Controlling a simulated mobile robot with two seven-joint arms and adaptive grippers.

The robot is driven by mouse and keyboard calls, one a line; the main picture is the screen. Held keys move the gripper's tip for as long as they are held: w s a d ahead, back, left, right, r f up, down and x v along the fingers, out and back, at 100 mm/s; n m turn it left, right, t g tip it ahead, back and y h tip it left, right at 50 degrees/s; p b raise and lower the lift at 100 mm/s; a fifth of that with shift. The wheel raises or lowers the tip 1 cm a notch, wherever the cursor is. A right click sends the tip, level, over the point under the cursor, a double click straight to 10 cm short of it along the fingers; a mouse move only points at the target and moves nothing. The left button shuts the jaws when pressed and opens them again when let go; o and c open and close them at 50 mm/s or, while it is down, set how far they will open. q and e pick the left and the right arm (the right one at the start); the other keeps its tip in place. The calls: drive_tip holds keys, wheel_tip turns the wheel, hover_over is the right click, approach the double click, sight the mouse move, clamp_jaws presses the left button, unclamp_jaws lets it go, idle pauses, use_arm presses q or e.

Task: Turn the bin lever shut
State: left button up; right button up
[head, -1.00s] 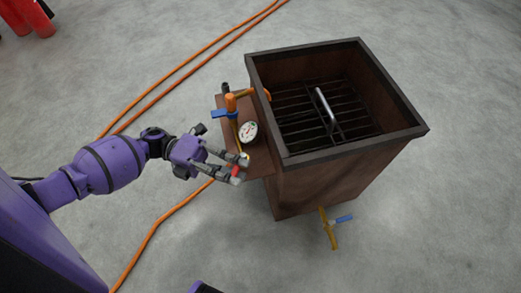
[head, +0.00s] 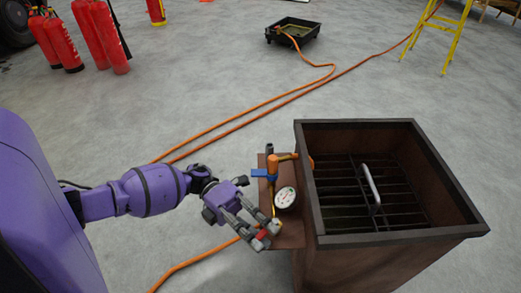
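The brown metal bin (head: 375,262) stands at the right, with a dark rim and a grate with a handle inside. A brown side plate (head: 291,235) on its left carries an orange valve with a blue handle (head: 262,173), a round white gauge (head: 285,197) and a yellow fitting. A small red lever handle (head: 262,236) shows at the plate's front left. My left gripper (head: 267,236) has its fingertips on either side of this red handle, seemingly shut on it. The fingers partly hide the handle. My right gripper is not in view.
Orange hoses (head: 235,119) run across the grey floor behind the plate, and one lies in front. Red extinguishers (head: 107,38) stand at the back left. A black tray (head: 293,32) and a yellow ladder (head: 455,33) are at the back.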

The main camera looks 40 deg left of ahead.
use_arm(q)
drive_tip(key=shift+o, duration=0.7)
drive_tip(key=a, duration=1.2)
drive_tip(key=shift+w, duration=0.45)
